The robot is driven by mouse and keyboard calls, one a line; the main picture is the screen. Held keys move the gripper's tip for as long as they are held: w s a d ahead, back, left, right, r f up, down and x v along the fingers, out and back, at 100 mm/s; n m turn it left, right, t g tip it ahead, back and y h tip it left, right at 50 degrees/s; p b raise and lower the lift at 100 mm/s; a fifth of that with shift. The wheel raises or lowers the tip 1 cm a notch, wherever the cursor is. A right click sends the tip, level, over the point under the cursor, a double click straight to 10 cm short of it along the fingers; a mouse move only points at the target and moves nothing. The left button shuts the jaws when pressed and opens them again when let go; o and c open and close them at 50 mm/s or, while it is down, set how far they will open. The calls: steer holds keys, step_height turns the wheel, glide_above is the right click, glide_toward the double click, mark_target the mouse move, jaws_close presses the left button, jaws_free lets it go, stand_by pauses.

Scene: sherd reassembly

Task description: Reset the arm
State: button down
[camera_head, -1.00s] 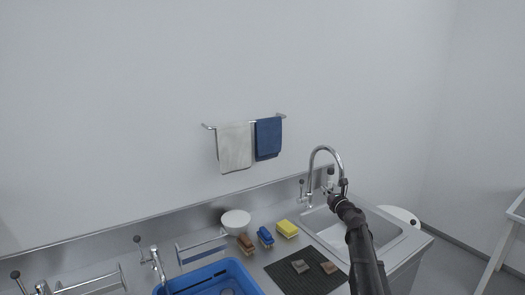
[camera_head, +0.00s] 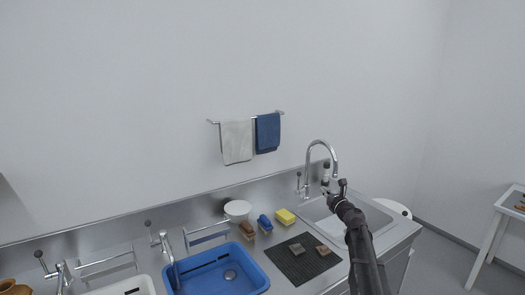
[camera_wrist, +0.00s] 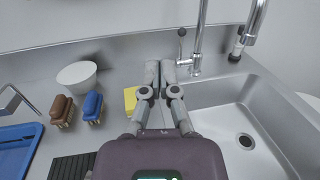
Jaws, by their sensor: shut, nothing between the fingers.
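My arm reaches up from the lower right of the head view, over the steel sink (camera_head: 383,216). My gripper (camera_head: 326,191) is at its end, close to the tall curved tap (camera_head: 308,165). In the wrist view my gripper (camera_wrist: 160,68) is shut and empty, its fingertips together in front of the sink's left rim and the tap base. The sink basin (camera_wrist: 215,120) lies to its right and looks empty.
Left of the sink are a yellow sponge (camera_head: 285,216), blue brush (camera_head: 265,222), brown brush (camera_head: 247,229) and white bowl (camera_head: 237,209). Two sherds (camera_head: 297,248) (camera_head: 323,250) lie on a dark mat (camera_head: 293,266). A blue basin (camera_head: 258,283) sits left. Towels hang on the wall.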

steer(key=s+a+f+n+g+y, duration=0.3)
steer(key=s+a+f+n+g, duration=0.25)
steer(key=s+a+n, duration=0.45)
steer(key=s+f+n+g+h, duration=0.1)
steer(key=s+f+n+g, duration=0.1)
steer(key=s+f+n, duration=0.2)
steer(key=s+a+f+n+g+h, duration=0.1)
steer(key=s+f+n+g+h, duration=0.1)
steer(key=s+n, duration=0.4)
steer(key=s+a+f+n+g+h, duration=0.1)
steer(key=s+f+n+g, duration=0.3)
steer(key=s+f+n, duration=0.1)
steer(key=shift+s+a+f+n+h, duration=0.1)
steer(key=shift+s+f+n+h, duration=0.35)
steer(key=shift+s, duration=0.35)
steer(key=s+d+f+n+g+h, duration=0.1)
steer(key=s+d+n+g+h, duration=0.15)
steer(key=s, duration=0.25)
steer(key=s+d+f+n+g+h, duration=0.1)
steer(key=s+d+f+n+h, duration=0.15)
steer(key=s, duration=0.25)
steer(key=s+f+b, duration=0.3)
steer(key=f+b, duration=0.7)
step_height(320, 180, up, 14)
steer(key=p, duration=1.3)
steer(key=shift+s+n+g, duration=0.15)
steer(key=shift+n+g, duration=0.2)
steer(key=shift+g, duration=0.05)
steer(key=shift+a, duration=0.1)
